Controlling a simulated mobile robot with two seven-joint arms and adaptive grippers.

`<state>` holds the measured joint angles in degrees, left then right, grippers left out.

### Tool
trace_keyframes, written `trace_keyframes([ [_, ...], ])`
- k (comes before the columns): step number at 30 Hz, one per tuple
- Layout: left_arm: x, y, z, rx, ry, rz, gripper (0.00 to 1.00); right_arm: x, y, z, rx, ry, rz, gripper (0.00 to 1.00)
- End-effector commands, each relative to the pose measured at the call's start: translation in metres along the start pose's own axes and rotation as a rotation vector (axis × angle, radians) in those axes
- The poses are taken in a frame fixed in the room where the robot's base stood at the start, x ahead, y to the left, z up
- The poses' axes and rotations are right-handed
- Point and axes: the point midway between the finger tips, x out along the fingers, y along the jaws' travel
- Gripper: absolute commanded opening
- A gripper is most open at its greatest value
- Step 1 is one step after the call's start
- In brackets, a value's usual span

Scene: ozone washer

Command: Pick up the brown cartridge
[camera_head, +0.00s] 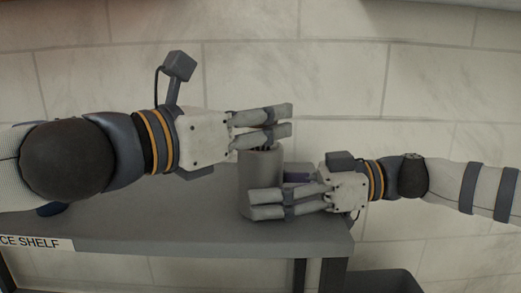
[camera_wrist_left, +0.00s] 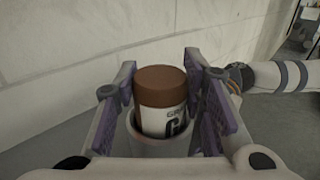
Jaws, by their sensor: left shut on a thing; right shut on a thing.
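The brown cartridge (camera_wrist_left: 160,87) has a brown cap and a white label with dark letters. In the left wrist view it stands in the mouth of a grey cylinder (camera_head: 262,166), whose rim (camera_wrist_left: 165,147) surrounds its lower part. My left gripper (camera_head: 285,119) is at the cylinder's top in the head view, with its purple-padded fingers (camera_wrist_left: 160,110) on both sides of the cartridge, shut on it. My right gripper (camera_head: 254,204) is shut on the grey cylinder, its fingers across the lower body. In the head view the left fingers mostly hide the cartridge.
The grey shelf (camera_head: 170,228) carries a label (camera_head: 37,243) ending in "CE SHELF". A tiled wall (camera_head: 330,70) stands behind. A dark bin (camera_head: 380,284) is below right of the shelf. The shelf's front left is clear.

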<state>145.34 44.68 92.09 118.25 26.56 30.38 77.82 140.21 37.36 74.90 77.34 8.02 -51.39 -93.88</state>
Motion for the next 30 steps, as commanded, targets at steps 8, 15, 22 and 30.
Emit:
trace_keyframes([
  [8, -0.001, 0.000, 0.051, 0.007, -0.009, 0.002, 0.00, 0.000, 0.000, 0.004, 0.001, -0.006, 0.000, 0.37],
  [15, 0.000, 0.000, 0.131, 0.005, -0.007, 0.003, 0.00, 0.000, 0.000, 0.004, 0.001, -0.006, 0.000, 0.37],
  [22, 0.000, 0.000, 0.174, 0.001, -0.004, 0.002, 0.00, 0.000, 0.000, 0.004, 0.001, -0.006, 0.000, 0.37],
  [30, 0.000, 0.000, 0.181, 0.001, -0.001, 0.000, 0.00, 0.000, 0.000, 0.004, 0.001, -0.006, 0.000, 0.37],
])
